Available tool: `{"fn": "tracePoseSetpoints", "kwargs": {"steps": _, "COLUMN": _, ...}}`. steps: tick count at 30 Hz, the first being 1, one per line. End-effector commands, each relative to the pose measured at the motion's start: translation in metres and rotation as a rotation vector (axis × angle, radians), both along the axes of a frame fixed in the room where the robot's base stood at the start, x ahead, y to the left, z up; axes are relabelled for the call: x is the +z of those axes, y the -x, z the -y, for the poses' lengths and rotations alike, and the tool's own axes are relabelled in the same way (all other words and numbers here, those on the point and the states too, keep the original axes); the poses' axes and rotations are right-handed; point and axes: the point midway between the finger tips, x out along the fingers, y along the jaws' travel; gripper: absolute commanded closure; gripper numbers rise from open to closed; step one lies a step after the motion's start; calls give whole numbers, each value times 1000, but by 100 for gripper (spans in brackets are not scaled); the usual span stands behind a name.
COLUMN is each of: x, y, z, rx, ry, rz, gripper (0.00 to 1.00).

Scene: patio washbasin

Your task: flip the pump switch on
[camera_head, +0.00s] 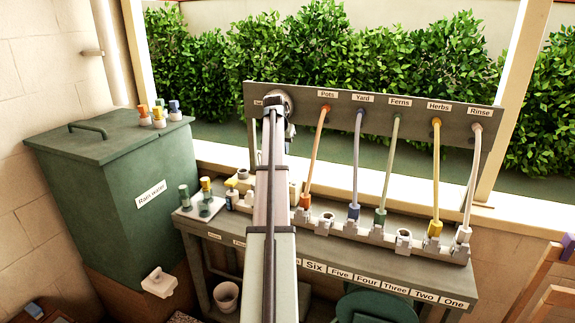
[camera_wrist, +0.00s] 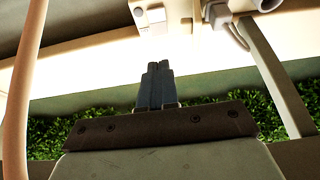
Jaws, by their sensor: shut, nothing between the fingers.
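My gripper shows in the wrist view (camera_wrist: 157,68), its two dark fingers shut together with nothing between them. In the head view my arm reaches away over the bench to the left end of the hose board, and the fingers are hidden behind my own wrist. A small pale box (camera_wrist: 150,14) with a raised piece on its face is just beyond the fingertips in the wrist view. It may be the pump switch, but I cannot read any label or tell its position. A gap shows between fingertips and box. No pump switch is clearly visible in the head view.
The hose board (camera_head: 345,100) carries several labelled hoses, with an orange hose (camera_head: 316,150) close right of my arm. Sockets line the bench (camera_head: 330,245). A green rain water tank (camera_head: 110,165) stands left, with small coloured-cap bottles on its lid. A hedge (camera_head: 400,60) is behind.

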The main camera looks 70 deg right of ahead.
Motion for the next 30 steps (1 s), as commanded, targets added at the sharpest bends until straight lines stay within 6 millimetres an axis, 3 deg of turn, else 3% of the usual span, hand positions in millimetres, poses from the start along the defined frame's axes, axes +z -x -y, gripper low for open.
{"fn": "tracePoseSetpoints", "kwargs": {"steps": 11, "x": -9, "y": 0, "z": 3, "rx": 0, "ry": -3, "rz": 0, "gripper": 100}}
{"fn": "tracePoseSetpoints", "kwargs": {"steps": 30, "x": -102, "y": 0, "z": 45, "rx": 0, "ry": -3, "rz": 0, "gripper": 100}}
